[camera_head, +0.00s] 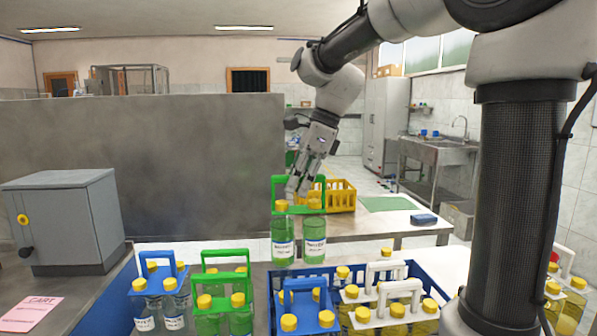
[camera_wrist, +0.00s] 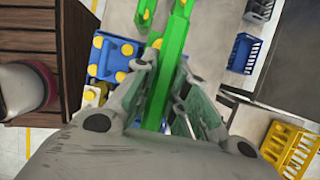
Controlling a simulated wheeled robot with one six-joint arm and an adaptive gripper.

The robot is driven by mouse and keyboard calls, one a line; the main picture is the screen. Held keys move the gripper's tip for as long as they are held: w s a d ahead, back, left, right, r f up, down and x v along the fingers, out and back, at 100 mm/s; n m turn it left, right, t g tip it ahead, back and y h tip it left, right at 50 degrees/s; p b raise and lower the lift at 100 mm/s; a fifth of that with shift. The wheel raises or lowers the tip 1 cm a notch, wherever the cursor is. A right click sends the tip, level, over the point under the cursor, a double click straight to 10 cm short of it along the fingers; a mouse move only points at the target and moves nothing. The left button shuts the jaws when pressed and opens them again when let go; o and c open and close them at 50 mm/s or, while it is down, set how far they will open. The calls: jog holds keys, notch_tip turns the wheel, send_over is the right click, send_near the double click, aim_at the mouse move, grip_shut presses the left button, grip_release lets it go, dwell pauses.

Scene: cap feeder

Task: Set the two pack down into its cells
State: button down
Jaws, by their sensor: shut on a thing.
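The two pack is a green carrier (camera_head: 298,210) with two yellow-capped, green-tinted bottles (camera_head: 315,247) bearing white labels. It hangs upright from my gripper (camera_head: 297,187), which is shut on its top handle. In the wrist view the green handle (camera_wrist: 158,105) runs between my fingers (camera_wrist: 166,68). The blue crate (camera_head: 430,279) stands below, at its back left side under the pack. It holds a blue carrier (camera_head: 305,291) and white carriers (camera_head: 385,274) with yellow-capped bottles. The pack looks above the rim; its exact clearance and the cells beneath are hidden.
A grey machine (camera_head: 70,220) is on the left counter. A yellow crate (camera_head: 340,196) sits on the table behind. Another white-handled pack (camera_head: 569,283) is at far right.

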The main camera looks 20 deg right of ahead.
aim_at(321, 206)
notch_tip(321, 206, down, 18)
dwell(1.2)
jog(key=shift+f, duration=0.4)
dwell(0.5)
jog(key=c, duration=1.3)
grip_release()
jog(key=shift+c, duration=0.2)
jog(key=v, duration=1.2)
jog(key=shift+a, duration=0.1)
